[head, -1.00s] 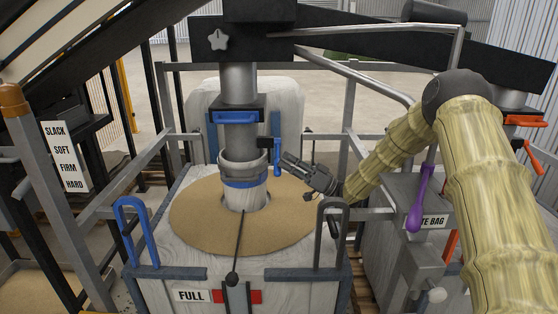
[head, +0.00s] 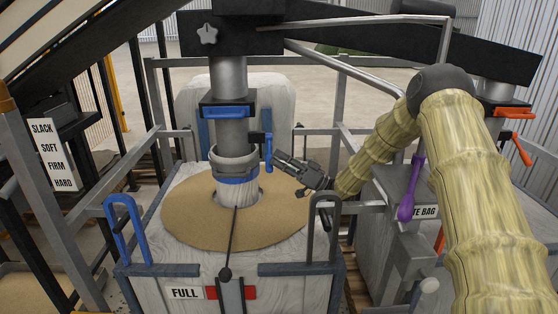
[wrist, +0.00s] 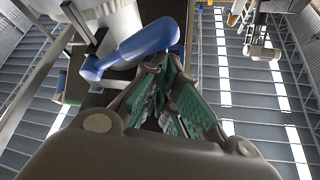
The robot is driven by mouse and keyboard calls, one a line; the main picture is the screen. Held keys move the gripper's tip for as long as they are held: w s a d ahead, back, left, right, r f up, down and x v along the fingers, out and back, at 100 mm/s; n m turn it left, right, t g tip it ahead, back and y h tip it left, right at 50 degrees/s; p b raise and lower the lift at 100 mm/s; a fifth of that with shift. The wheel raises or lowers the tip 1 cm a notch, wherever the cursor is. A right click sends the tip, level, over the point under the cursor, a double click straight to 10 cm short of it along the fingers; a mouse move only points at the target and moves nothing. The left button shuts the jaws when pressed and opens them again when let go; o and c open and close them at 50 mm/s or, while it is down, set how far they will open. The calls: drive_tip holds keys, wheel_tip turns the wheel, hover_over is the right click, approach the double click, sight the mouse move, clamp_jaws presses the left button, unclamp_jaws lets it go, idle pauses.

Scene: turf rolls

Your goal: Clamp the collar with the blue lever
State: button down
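The grey collar (head: 233,158) sits around the lower end of the vertical spout, above a blue band and a white sleeve that runs down into the bag opening. The blue lever (head: 268,152) hangs down from a dark bracket at the collar's right side. My gripper (head: 279,161) is just right of the lever's lower end, fingers pointing left. In the wrist view my green-padded fingers (wrist: 163,85) look slightly apart and empty, with the lever beside their tips, not between them. Contact cannot be told.
The full white bag's tan top (head: 190,215) lies below the collar. Blue (head: 125,225) and dark (head: 323,225) loop handles stand at its front corners. A purple lever (head: 410,190) and orange levers (head: 515,112) are at the right. A dark beam (head: 380,45) crosses above.

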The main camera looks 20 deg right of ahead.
wheel_tip(320, 180, up, 10)
idle(0.6)
drive_tip(key=shift+a, duration=0.1)
